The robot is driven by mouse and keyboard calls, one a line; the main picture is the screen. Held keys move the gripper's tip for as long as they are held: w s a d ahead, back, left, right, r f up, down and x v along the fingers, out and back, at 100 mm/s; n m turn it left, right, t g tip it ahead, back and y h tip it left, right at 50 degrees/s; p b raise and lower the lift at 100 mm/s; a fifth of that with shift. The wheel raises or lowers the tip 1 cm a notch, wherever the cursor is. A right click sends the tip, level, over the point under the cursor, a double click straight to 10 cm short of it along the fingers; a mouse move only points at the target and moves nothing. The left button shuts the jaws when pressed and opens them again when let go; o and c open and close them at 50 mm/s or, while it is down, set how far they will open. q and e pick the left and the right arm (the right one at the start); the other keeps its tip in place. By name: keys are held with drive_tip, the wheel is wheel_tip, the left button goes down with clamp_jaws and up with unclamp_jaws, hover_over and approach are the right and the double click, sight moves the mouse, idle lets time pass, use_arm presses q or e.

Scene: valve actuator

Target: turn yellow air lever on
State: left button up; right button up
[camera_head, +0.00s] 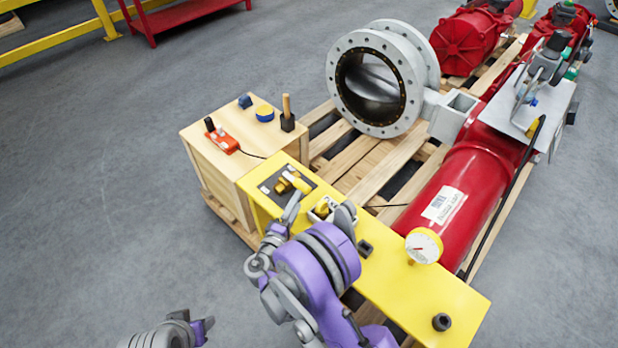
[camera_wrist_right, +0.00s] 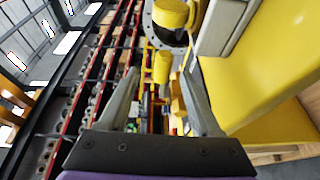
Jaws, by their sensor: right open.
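The yellow air lever (camera_head: 292,182) sits on a dark plate at the left end of the yellow panel (camera_head: 400,285). A second yellow knob (camera_head: 322,208) on a pale box is close by, partly hidden by my right gripper. My right gripper (camera_head: 318,211) is open, with its fingers pointing toward these yellow parts. In the right wrist view, a yellow cylindrical part (camera_wrist_right: 163,66) shows between the open fingers (camera_wrist_right: 160,76); I cannot tell whether they touch it. My left gripper (camera_head: 200,328) is low at the bottom edge, partly cut off, away from the panel.
A wooden box (camera_head: 225,172) with a red pendant, a blue-and-yellow button and a black-based peg stands left of the panel. A pressure gauge (camera_head: 423,246) stands on the panel. Behind are a red cylinder (camera_head: 455,200) and a grey flanged valve (camera_head: 378,80) on a pallet.

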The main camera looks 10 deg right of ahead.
sight(296, 182)
drive_tip(key=shift+w+a+f, duration=0.15)
drive_tip(key=shift+a+f, duration=0.1)
drive_tip(key=shift+f, duration=0.25)
drive_tip(key=shift+w+t, duration=0.2)
drive_tip(key=shift+t, duration=0.1)
drive_tip(key=x, duration=1)
drive_tip(key=shift+w+d, duration=0.15)
clamp_jaws()
idle(0.5)
